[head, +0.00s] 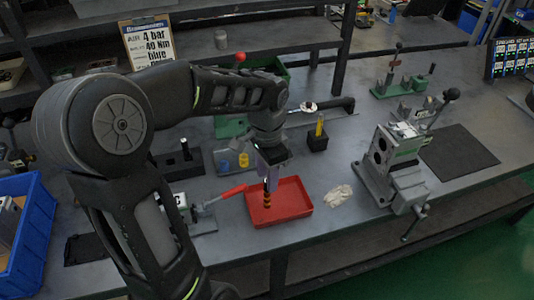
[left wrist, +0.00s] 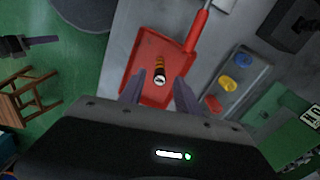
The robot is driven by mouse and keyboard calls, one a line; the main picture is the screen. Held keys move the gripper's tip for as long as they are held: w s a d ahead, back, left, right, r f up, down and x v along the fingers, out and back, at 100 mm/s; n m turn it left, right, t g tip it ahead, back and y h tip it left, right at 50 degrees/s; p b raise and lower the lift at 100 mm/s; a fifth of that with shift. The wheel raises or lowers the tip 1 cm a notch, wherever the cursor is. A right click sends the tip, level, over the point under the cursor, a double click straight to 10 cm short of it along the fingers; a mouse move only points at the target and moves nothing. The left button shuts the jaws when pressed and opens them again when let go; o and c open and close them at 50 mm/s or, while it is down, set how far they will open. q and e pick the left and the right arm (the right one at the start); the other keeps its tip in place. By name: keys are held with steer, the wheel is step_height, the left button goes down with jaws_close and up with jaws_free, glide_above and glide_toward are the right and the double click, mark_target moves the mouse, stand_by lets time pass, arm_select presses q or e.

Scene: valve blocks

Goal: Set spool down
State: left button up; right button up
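The spool (head: 267,198), dark with orange-gold rings, stands roughly upright in the red tray (head: 293,207). In the left wrist view the spool (left wrist: 160,70) shows its pale top end, with the red tray (left wrist: 148,93) under it. My left gripper (head: 270,177) is just above the spool, pointing down. In the left wrist view its two fingers (left wrist: 159,92) are apart, with clear gaps on both sides of the spool. Whether the spool's lower end touches the tray floor is hard to tell. My right gripper is not in view.
A red-handled clamp (head: 232,192) is left of the tray. A white glove (head: 338,195) lies to its right. A valve fixture (head: 388,165) stands farther right, beside a dark mat (head: 458,152). A blue bin (head: 30,225) is at left.

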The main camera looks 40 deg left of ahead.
arm_select(q)
step_height(320, 180, up, 10)
stand_by(0.3)
stand_by(0.6)
